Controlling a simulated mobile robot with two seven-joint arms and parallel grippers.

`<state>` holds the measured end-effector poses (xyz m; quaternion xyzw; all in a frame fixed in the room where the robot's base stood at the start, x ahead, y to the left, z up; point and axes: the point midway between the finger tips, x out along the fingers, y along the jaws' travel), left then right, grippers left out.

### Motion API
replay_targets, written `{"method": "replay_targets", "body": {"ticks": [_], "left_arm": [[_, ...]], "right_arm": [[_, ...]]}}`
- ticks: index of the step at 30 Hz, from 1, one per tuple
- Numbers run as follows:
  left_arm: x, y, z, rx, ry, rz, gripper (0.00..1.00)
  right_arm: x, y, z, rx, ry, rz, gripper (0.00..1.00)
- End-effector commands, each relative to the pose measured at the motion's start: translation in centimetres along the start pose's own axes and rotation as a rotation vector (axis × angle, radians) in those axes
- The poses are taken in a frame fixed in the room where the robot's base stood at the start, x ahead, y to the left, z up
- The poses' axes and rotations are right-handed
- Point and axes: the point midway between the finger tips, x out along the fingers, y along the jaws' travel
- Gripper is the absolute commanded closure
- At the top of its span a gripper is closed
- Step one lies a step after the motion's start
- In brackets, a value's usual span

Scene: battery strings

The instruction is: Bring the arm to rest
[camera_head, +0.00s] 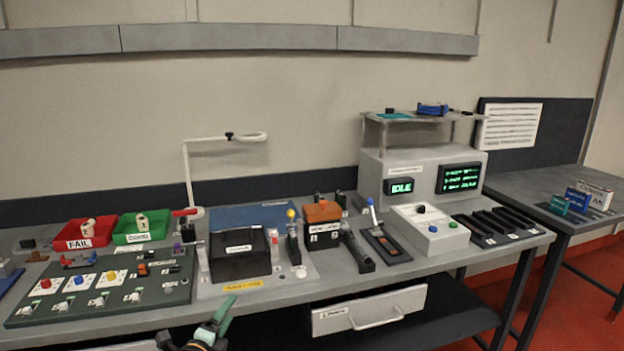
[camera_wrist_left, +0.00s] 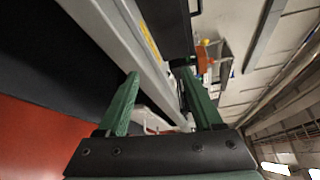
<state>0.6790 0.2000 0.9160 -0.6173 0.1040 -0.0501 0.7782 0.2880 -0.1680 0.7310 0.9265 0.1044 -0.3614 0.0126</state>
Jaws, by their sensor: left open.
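My left gripper (camera_head: 196,325) shows at the bottom of the head view, in front of the workbench (camera_head: 345,287) near its front edge. In the left wrist view its two green fingers stand apart, and the gripper (camera_wrist_left: 160,78) is open with nothing between the fingertips. The bench edge and a drawer front lie beyond the fingers there. The rest of the left arm is mostly out of frame. My right gripper is in neither view.
The bench holds a green board (camera_head: 105,290), a red bin (camera_head: 84,232), a green bin (camera_head: 142,227), a black box (camera_head: 239,255) and a grey tester (camera_head: 420,172). A drawer (camera_head: 369,310) is under the front edge. A side table (camera_head: 545,182) stands right.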

Motion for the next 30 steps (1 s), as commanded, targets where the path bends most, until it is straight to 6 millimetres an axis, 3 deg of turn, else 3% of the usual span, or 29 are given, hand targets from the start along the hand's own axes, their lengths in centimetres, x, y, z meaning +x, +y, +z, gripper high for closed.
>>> {"method": "replay_targets", "body": {"ticks": [1,6,11,15,18,22,26,30], "left_arm": [[-2.0,2.5,-1.7,-0.123,0.000,0.033,0.33],[-8.5,8.7,-5.7,-0.527,-0.041,0.144,0.33],[-15.7,13.6,-9.0,-0.899,-0.115,0.267,0.33],[-22.5,16.7,-11.6,-1.209,-0.207,0.381,0.33],[-27.2,18.1,-13.1,-1.412,-0.282,0.455,0.33],[-32.0,18.9,-14.7,-1.614,-0.371,0.531,0.33],[-34.8,19.1,-15.4,-1.732,-0.428,0.574,0.33],[-35.8,19.1,-15.7,-1.775,-0.448,0.588,0.33]], "right_arm": [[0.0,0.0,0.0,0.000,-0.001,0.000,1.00],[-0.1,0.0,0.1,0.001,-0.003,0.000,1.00],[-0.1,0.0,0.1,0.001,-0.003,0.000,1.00],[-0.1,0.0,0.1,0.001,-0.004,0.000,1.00],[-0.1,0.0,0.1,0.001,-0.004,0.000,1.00],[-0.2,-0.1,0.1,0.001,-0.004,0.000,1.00],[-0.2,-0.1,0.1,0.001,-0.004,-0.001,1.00],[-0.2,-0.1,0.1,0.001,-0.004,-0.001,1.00]]}}
